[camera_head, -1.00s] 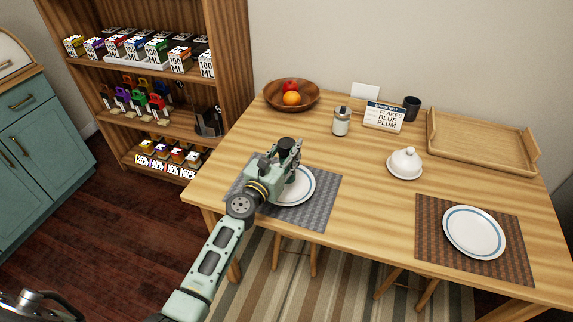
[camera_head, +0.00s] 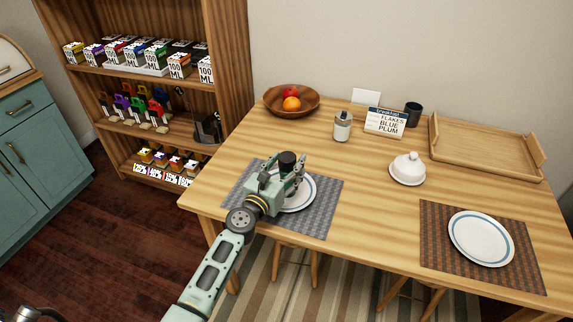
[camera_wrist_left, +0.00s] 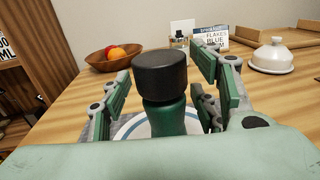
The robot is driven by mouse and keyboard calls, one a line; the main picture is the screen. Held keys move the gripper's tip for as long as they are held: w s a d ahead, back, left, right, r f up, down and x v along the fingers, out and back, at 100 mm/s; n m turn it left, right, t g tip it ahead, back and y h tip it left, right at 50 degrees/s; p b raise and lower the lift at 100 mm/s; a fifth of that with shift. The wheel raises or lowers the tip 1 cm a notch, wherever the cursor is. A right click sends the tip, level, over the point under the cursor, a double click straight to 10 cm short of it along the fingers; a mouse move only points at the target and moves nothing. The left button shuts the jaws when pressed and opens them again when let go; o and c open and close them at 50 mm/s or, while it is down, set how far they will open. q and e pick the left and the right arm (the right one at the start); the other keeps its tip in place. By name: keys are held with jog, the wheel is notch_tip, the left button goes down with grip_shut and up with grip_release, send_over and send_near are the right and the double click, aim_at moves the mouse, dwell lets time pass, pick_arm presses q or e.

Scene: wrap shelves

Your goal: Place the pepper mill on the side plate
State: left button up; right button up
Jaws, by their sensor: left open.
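The pepper mill has a black top (camera_head: 287,160) and a green body (camera_wrist_left: 168,120). It stands upright over the near-left side plate (camera_head: 304,195), a white plate with a blue ring on a grey mat. In the left wrist view the plate's rim (camera_wrist_left: 128,127) shows around the mill, which appears to rest on it; its base is hidden. My left gripper (camera_head: 285,176) is open around the mill, with a finger on either side in the left wrist view (camera_wrist_left: 160,88).
A second plate (camera_head: 481,238) lies on a brown mat at right. A white butter dish (camera_head: 407,169), a jar (camera_head: 342,126), a box (camera_head: 385,121), a dark cup (camera_head: 413,113), a fruit bowl (camera_head: 291,101) and a wooden tray (camera_head: 487,146) stand farther back. The table's middle is clear.

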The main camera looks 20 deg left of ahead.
pick_arm(q)
jog(key=shift+r, duration=0.15)
jog(key=s+a, duration=0.2)
jog(key=s, duration=1)
